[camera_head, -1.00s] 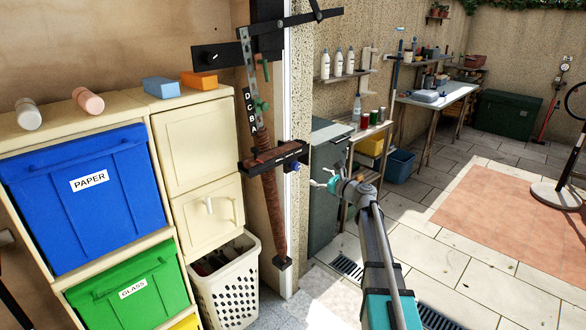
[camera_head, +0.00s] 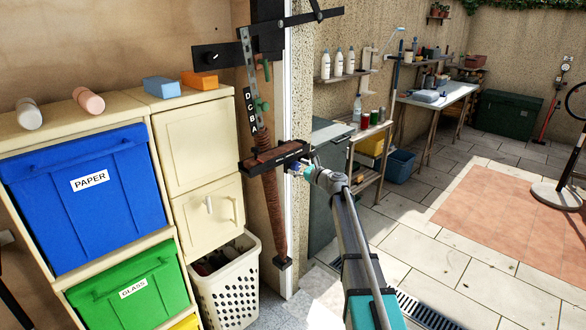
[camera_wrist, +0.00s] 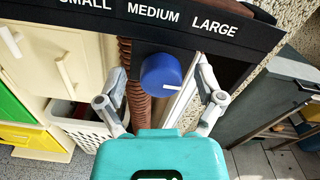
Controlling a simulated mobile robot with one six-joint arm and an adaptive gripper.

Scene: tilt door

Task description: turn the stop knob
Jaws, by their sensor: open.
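The stop knob (camera_wrist: 160,76) is a round blue knob on the underside front of a dark bracket (camera_wrist: 195,35) lettered SMALL, MEDIUM and LARGE. A short white mark on its face points right. My gripper (camera_wrist: 162,70) is open in the wrist view, one finger on each side of the knob, with visible gaps to both. I cannot tell how far the fingertips reach in depth. In the head view my gripper (camera_head: 303,169) is at the right end of the bracket (camera_head: 275,157), and only a bit of blue shows there.
A brown coil spring (camera_head: 270,195) hangs behind the bracket, beside a white door-frame edge (camera_head: 288,100). Cream cabinets with a blue PAPER bin (camera_head: 85,200) and a white basket (camera_head: 227,285) stand left. A grey cabinet (camera_head: 328,150) stands right. Open paving lies further right.

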